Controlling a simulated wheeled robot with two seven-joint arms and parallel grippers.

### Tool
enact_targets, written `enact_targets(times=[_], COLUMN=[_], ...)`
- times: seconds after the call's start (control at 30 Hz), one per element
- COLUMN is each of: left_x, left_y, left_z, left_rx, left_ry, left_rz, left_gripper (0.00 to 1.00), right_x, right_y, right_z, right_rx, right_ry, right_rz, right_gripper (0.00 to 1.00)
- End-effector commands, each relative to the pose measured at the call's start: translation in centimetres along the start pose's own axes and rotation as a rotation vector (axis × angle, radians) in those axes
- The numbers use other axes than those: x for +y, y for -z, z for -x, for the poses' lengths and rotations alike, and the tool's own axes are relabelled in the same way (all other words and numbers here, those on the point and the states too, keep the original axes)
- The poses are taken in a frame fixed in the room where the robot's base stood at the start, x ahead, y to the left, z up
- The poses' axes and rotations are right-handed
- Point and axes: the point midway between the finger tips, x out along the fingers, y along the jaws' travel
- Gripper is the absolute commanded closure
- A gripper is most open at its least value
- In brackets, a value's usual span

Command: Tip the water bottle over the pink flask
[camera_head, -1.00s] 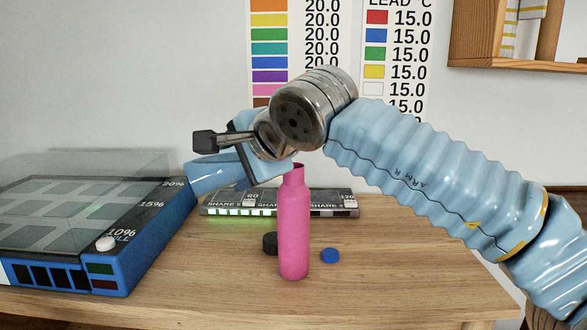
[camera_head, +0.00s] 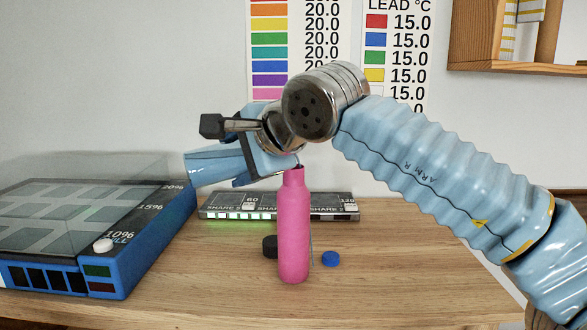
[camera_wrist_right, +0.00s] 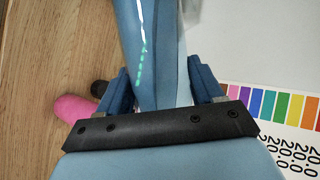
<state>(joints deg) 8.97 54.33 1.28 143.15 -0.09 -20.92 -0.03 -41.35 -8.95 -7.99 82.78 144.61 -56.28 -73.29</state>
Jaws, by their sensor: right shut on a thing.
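The pink flask (camera_head: 293,228) stands upright and open on the wooden table in the head view. It also shows at the left edge of the right wrist view (camera_wrist_right: 75,108). My right gripper (camera_head: 248,160) is shut on the light blue water bottle (camera_head: 212,167), which lies almost level in the air. The bottle's neck end is at the right, just above the flask's mouth, partly hidden behind my wrist. In the right wrist view the bottle (camera_wrist_right: 150,45) runs between the two fingers. A thin bluish line shows along the flask's right side; I cannot tell if it is water. My left gripper is out of view.
A blue cap (camera_head: 330,258) and a black cap (camera_head: 269,246) lie near the flask. A marked bar with lit segments (camera_head: 225,216) lies behind it. A blue box with a clear lid (camera_head: 150,240) fills the left side. The table's right front is clear.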

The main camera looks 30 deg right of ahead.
Motion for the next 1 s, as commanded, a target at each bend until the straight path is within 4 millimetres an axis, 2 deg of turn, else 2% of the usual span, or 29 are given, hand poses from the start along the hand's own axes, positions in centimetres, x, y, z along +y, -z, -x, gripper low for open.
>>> enact_targets(times=[1.0], left_x=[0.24], left_y=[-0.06], left_z=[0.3], left_rx=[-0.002], left_ry=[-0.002], left_rz=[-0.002], left_gripper=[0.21], right_x=[-0.42], right_y=[0.05], right_z=[0.26], right_rx=[-0.022], right_ry=[0.018], right_rz=[-0.04], right_gripper=[0.77])
